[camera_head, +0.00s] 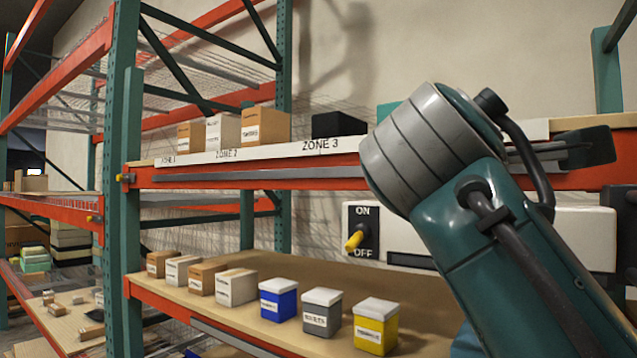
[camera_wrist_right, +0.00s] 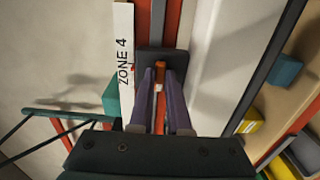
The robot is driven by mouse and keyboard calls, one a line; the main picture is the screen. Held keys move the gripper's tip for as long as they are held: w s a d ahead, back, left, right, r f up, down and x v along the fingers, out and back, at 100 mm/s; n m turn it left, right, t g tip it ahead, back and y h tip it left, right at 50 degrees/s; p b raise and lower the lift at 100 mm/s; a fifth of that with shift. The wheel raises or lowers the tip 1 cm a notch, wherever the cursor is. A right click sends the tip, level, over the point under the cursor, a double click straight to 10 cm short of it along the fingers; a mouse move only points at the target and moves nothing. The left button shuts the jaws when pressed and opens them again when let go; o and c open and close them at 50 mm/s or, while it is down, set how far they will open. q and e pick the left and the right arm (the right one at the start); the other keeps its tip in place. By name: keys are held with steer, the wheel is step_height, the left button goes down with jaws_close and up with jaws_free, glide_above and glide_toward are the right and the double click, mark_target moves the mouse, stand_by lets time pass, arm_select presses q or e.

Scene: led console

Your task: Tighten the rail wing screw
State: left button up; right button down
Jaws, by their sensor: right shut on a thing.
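My right gripper (camera_wrist_right: 160,90) shows in the right wrist view, its two purple-grey fingers shut on a small orange piece, the wing screw (camera_wrist_right: 160,70). The screw sits at a dark block (camera_wrist_right: 173,58) on the rail (camera_wrist_right: 158,20), beside the ZONE 4 label; its threads and wing angle are too small to tell. In the head view my right arm covers the screw and the fingertips. The orange beam with its grey rail (camera_head: 260,174) runs along the front of the middle shelf. My left gripper is not in view.
An ON/OFF panel with a yellow lever (camera_head: 354,239) is under the beam, left of my right arm. Blue (camera_head: 278,301), grey (camera_head: 321,313) and yellow (camera_head: 376,327) bins stand below. Cartons (camera_head: 265,126) and a black box (camera_head: 338,125) sit above. A teal upright (camera_head: 125,240) stands left.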

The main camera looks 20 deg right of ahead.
stand_by(0.4)
steer(key=c, duration=0.9)
jaws_free()
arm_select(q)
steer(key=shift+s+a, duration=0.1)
arm_select(e)
steer(key=shift+o, duration=0.2)
steer(key=shift+a, duration=0.1)
